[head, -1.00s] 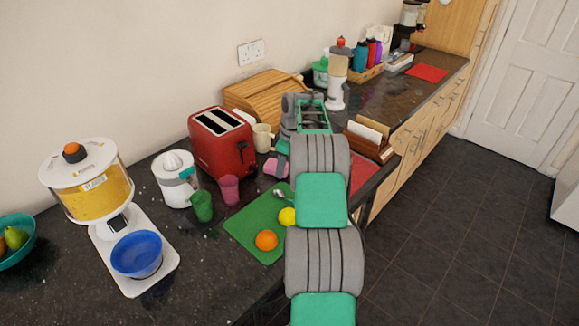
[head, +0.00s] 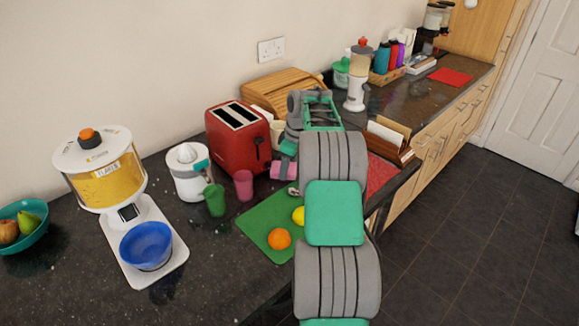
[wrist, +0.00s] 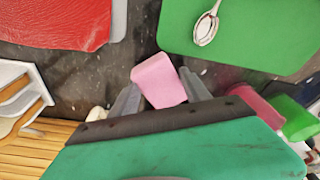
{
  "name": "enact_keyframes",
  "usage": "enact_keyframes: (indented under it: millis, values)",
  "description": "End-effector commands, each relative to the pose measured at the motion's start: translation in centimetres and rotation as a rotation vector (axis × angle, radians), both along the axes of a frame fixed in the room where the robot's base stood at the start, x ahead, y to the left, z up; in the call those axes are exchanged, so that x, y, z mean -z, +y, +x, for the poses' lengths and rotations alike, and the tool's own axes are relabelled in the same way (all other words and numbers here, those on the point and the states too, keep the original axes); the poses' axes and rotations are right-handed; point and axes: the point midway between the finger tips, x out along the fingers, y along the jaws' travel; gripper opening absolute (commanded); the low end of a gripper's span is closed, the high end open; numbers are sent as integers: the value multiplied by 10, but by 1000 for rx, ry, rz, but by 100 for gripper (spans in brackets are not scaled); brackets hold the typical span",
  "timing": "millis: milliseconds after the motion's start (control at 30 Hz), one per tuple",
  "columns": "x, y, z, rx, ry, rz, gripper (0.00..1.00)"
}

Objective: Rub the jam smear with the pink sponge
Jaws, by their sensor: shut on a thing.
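The pink sponge (wrist: 158,82) is between the two grey fingers of my gripper (wrist: 160,92) in the wrist view, and the gripper is shut on it. In the head view the sponge (head: 283,171) shows as a small pink patch below my gripper (head: 286,160), right of the red toaster and behind the green board. I cannot tell whether its underside touches the granite. I can make out no jam smear in either view; my arm and gripper hide part of the counter.
A green board (head: 262,238) with an orange, a lemon and a spoon lies in front of the sponge. The red toaster (head: 236,140), green cup (head: 214,200) and pink cup (head: 243,185) stand left. A red mat (wrist: 55,22) and letter holder (head: 390,140) are to the right.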

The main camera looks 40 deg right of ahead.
Motion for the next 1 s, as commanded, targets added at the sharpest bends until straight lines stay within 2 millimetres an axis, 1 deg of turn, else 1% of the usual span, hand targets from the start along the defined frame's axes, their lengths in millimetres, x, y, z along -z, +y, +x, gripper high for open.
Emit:
enact_keyframes:
  millis: [33,300,500,800,867,1000]
  values:
    - [8,6,-10,-3,42,24,0]
    - [-27,4,-11,0,39,22,0]
    - [-47,4,-10,0,37,20,0]
    - [-49,4,-8,0,31,16,0]
    - [-53,3,-7,0,29,14,0]
    - [-71,3,-7,1,26,13,0]
